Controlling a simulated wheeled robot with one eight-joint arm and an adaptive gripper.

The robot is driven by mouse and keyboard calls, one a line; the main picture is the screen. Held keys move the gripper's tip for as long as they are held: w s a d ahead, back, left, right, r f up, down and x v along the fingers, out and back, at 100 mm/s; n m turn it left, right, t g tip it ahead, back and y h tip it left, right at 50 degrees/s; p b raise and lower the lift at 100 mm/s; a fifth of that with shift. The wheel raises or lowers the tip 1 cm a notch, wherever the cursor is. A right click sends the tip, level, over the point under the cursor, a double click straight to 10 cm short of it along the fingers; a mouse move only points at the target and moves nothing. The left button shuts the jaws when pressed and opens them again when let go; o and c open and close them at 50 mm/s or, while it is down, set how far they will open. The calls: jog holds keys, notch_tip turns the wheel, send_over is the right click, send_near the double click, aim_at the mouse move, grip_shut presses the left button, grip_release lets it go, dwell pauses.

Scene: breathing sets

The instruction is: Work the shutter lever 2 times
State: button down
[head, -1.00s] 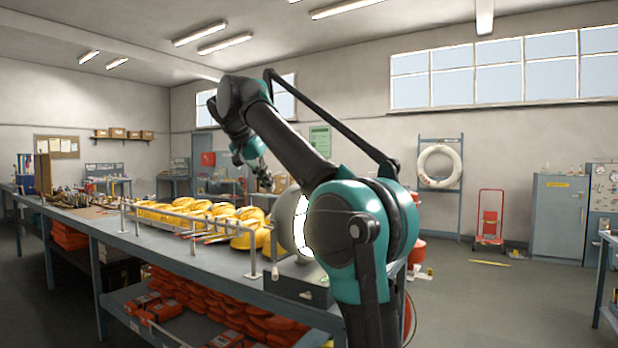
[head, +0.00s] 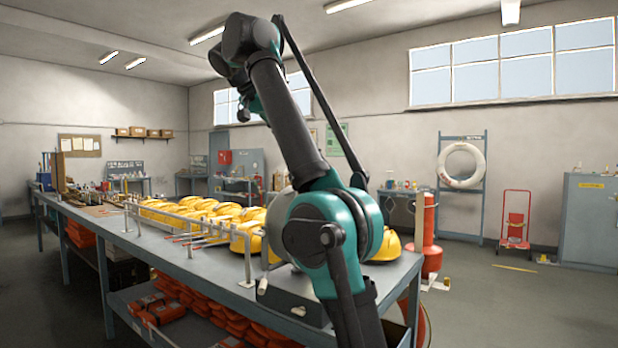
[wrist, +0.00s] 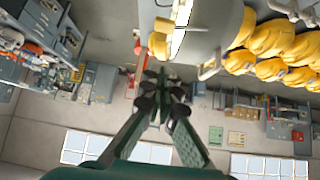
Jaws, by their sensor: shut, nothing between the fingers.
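My gripper (head: 243,113) is raised high above the bench, at the end of my bent arm. In the wrist view its fingers (wrist: 161,88) are shut and empty. A grey rounded drum (head: 279,212), likely the lamp housing, stands on the bench and is mostly hidden behind my arm. A grey box (head: 290,292) sits below it at the near bench edge, with a small pale handle-like piece (head: 262,287) at its left. In the wrist view a grey body (wrist: 212,30) with a bright strip lies beyond the fingertips, apart from them. I cannot clearly make out the shutter lever.
The long bench (head: 190,268) carries yellow helmets (head: 200,212) behind a metal rail (head: 190,222). An orange cylinder (head: 430,235) stands right of the bench. A red hand truck (head: 516,220) stands by the wall. The floor at right is mostly clear.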

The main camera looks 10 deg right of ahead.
jog(key=shift+w+d+f, duration=0.1)
jog(key=shift+w, duration=0.05)
jog(key=s+a+f+x, duration=0.1)
jog(key=f+x, duration=0.1)
jog(key=x, duration=1)
jog(key=shift+f, duration=0.25)
jog(key=shift+s, duration=0.15)
